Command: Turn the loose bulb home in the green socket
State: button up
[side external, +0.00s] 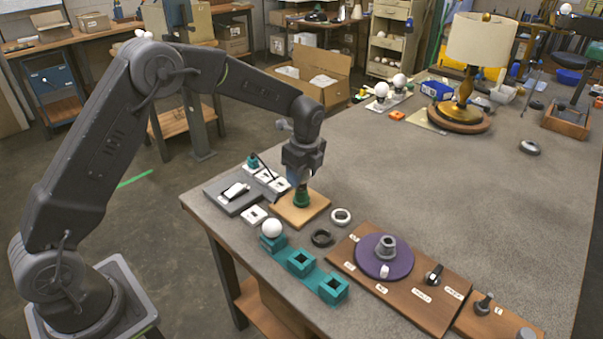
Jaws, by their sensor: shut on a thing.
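The green socket (302,200) stands upright on a square wooden board (287,214) near the table's left edge. My gripper (301,180) points straight down directly above the socket and is shut on the loose bulb. The fingers hide nearly all of the bulb, so I cannot tell how deep it sits in the socket. Another white bulb (271,228) stands in the end cup of a teal holder (301,262); the holder's other two cups look empty.
A grey plate (222,200) with switch parts lies left of the board. A white ring (341,216) and a black ring (321,238) lie to its right. A brown panel with a purple disc (368,262) is in front.

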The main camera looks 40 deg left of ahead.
jog(key=m, duration=0.7)
jog(key=shift+t, duration=0.4)
jog(key=m, duration=0.3)
jog(key=m+h, duration=0.1)
jog(key=m, duration=0.2)
jog(key=shift+m+t, duration=0.3)
jog(key=shift+m, duration=0.1)
jog(key=o, duration=0.7)
